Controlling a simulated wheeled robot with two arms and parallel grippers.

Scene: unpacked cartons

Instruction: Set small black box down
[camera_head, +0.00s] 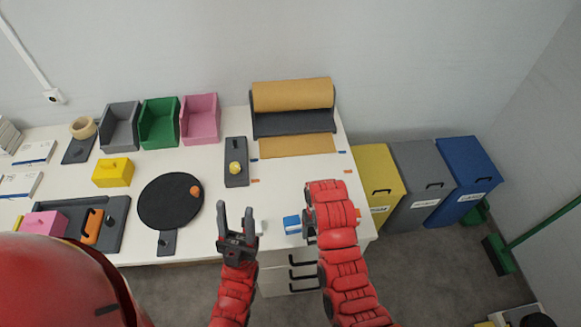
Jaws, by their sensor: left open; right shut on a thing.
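My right gripper (308,222) is low over the front right part of the white table (205,190). My red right forearm covers most of it. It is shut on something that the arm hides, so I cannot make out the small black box. A small blue and white box (292,224) shows just left of this gripper; I cannot tell whether they touch. My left gripper (235,212) is open and empty, its two dark fingers apart, near the table's front edge. A small white item (260,226) lies to its right.
A round black board (165,205) lies left of my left gripper. Grey (120,130), green (160,125) and pink (200,120) bins line the back. A brown paper roll (292,95) stands at the back right. Yellow, grey and blue waste bins (465,170) stand right of the table.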

